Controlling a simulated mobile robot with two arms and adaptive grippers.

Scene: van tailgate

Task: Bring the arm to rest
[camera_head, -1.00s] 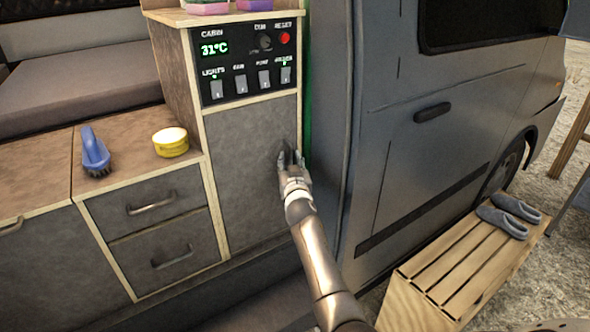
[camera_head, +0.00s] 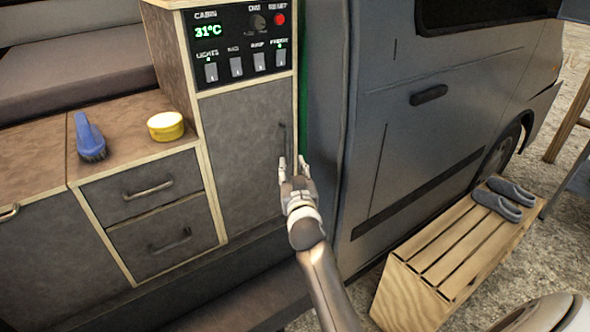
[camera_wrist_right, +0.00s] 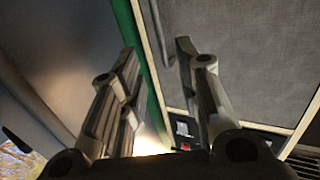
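My right gripper (camera_head: 294,168) is in front of the tall grey cabinet door (camera_head: 243,150) in the head view, just below its dark vertical handle (camera_head: 282,138). Its two fingers are spread apart with nothing between them. In the right wrist view the same gripper (camera_wrist_right: 158,95) shows both fingers wide apart, with the cabinet door and a green edge strip beyond. The gripper appears apart from the handle. My left gripper is not in view; a pale rounded shape at the bottom right of the head view cannot be identified surely.
A control panel (camera_head: 240,45) reading 31°C sits above the door. A blue brush (camera_head: 88,135) and a yellow tin (camera_head: 165,126) lie on the left counter. The van's side (camera_head: 400,120) and a slatted wooden step (camera_head: 450,255) with grey slippers (camera_head: 508,198) are to the right.

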